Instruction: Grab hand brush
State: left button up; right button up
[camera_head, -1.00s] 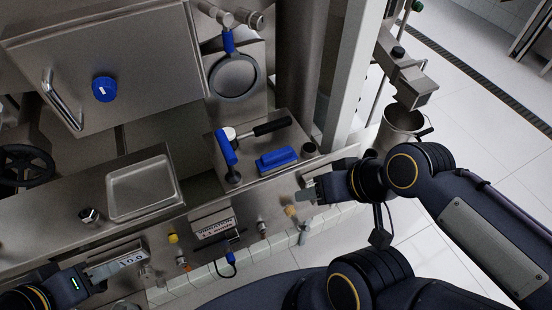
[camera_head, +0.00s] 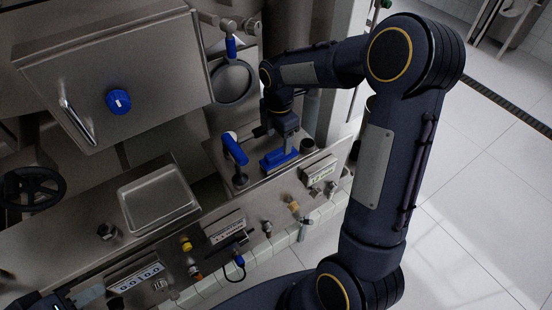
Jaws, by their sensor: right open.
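The blue hand brush (camera_head: 275,162) lies on a steel shelf (camera_head: 222,160) near the middle of the view. My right gripper (camera_head: 290,150) is open and points down at the brush from above, with its fingertips over or around the brush's right part. I cannot tell whether they touch it. The gripper covers part of the brush. My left gripper (camera_head: 68,299) is at the lower left edge, mostly cut off, far from the brush, and its jaws are unclear.
A blue-handled tool (camera_head: 235,148) stands just left of the brush, and a dark cup (camera_head: 307,146) is right of it. A round-framed strainer (camera_head: 232,83) hangs behind. A steel tray (camera_head: 158,200) sits to the left. My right arm hides much of the right side.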

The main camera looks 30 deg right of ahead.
aim_at(279, 151)
jog(key=f, duration=0.5)
jog(key=s+f, duration=0.1)
jog(key=f, duration=0.1)
jog(key=shift+a+f, duration=0.1)
jog(key=shift+f, duration=0.05)
jog(key=shift+c, duration=0.2)
jog(key=c, duration=1.1)
